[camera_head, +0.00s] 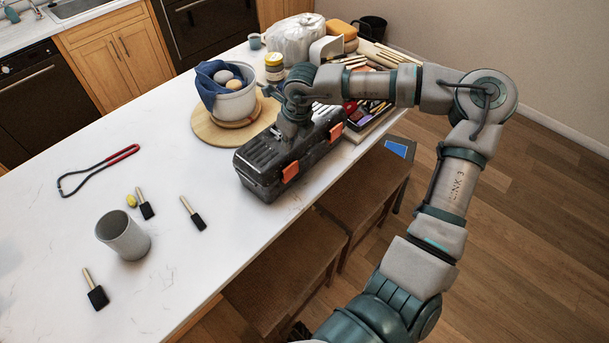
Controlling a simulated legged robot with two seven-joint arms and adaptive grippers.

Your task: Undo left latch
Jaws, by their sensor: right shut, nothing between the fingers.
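A black toolbox (258,165) stands on the white counter near its front edge, with its lid down. Two orange latches show on its front side: the left latch (290,172) and the right latch (337,131). Both look flat against the box, but fine detail is too small to tell. My right gripper (289,130) is over the top of the toolbox, pointing down, above and behind the left latch and apart from it. It is shut and holds nothing. Its wrist and forearm hide part of the lid and handle area. My left gripper is not in view.
A grey pot (234,103) with a blue cloth stands on a round wooden board (212,133) behind the toolbox. Clay tools crowd the right. A grey cup (124,236), foam brushes and a red-handled tool (122,154) lie left. Stools (290,262) stand below the counter edge.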

